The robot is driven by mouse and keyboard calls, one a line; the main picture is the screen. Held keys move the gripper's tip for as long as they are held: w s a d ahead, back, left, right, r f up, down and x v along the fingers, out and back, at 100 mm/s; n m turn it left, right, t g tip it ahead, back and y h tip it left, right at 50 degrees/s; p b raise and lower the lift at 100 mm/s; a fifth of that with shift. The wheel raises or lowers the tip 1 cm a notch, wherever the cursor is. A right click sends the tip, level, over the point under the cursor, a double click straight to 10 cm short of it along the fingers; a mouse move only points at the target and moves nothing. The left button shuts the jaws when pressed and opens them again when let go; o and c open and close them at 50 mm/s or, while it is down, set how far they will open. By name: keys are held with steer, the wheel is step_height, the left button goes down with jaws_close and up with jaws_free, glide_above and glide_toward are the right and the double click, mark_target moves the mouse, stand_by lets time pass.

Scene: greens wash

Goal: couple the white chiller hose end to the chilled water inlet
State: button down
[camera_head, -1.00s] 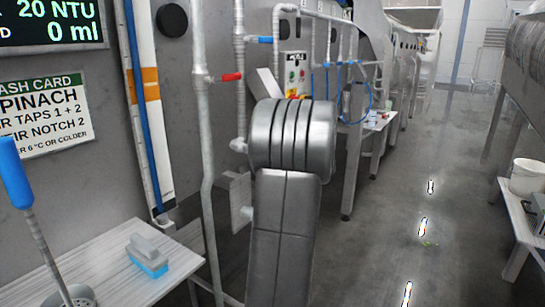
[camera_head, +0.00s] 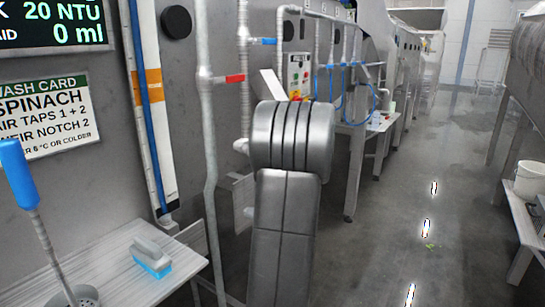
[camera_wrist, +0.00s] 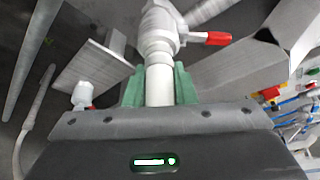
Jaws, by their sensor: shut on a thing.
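In the wrist view my gripper (camera_wrist: 160,88) has its two green fingers shut on a white cylindrical piece, the white hose end (camera_wrist: 159,84). Straight beyond it is a pale, stepped pipe fitting with a red lever (camera_wrist: 205,38), which looks like the inlet. The hose end lines up with this fitting and appears to meet it; whether it is seated or coupled I cannot tell. In the head view my arm hides the gripper and hose end. A pipe there carries a red lever (camera_head: 229,78), and another a blue lever (camera_head: 262,41).
A slatted bench (camera_head: 130,270) with a blue-and-grey brush (camera_head: 151,257) stands at the lower left. Wall pipes (camera_head: 207,140) run close beside my arm. A flat plate (camera_wrist: 92,66) and a small white fitting (camera_wrist: 82,95) are left of the gripper. Open floor (camera_head: 420,190) lies to the right.

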steer(key=shift+w+a+r, duration=0.1)
steer(key=shift+w+a, duration=0.55)
steer(key=shift+a, duration=0.2)
steer(key=c, duration=1.1)
jaws_free()
steer(key=shift+a, duration=0.1)
steer(key=b+v, duration=0.1)
steer(key=v, duration=1.2)
steer(key=shift+s+d, duration=0.2)
steer(key=shift+s, duration=0.15)
steer(key=shift+w, duration=0.15)
